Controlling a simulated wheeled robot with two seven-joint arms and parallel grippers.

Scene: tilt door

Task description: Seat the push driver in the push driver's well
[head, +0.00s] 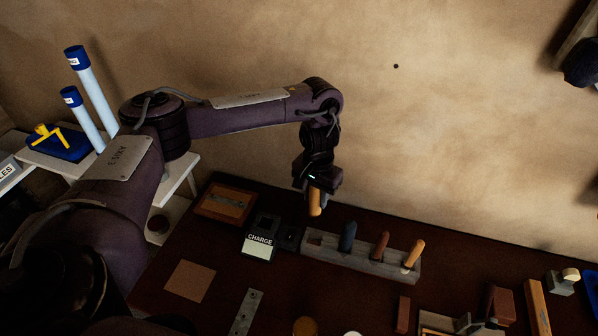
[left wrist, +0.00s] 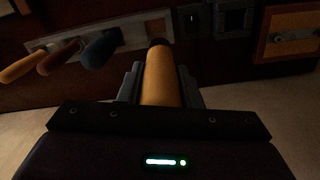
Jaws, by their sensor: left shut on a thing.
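My left gripper (head: 314,187) is shut on a tool with an orange-yellow handle (head: 315,203), which I take to be the push driver. It hangs below the jaws, above the back of the bench, near the left end of a grey tool rack (head: 345,263). In the left wrist view the handle (left wrist: 160,80) lies between the jaws and ends in a dark collar. The rack holds blue, red-brown and orange-handled tools; its left end looks empty. I cannot tell which opening is the push driver's well, or whether the tool touches it. My right gripper is not in view.
A black unit labelled CHARGE (head: 260,238) stands left of the rack, with a wooden tray (head: 226,203) beyond it. A brown square (head: 190,281) and a metal strip (head: 245,312) lie in front. Wooden blocks (head: 502,306) crowd the right. The wall rises close behind.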

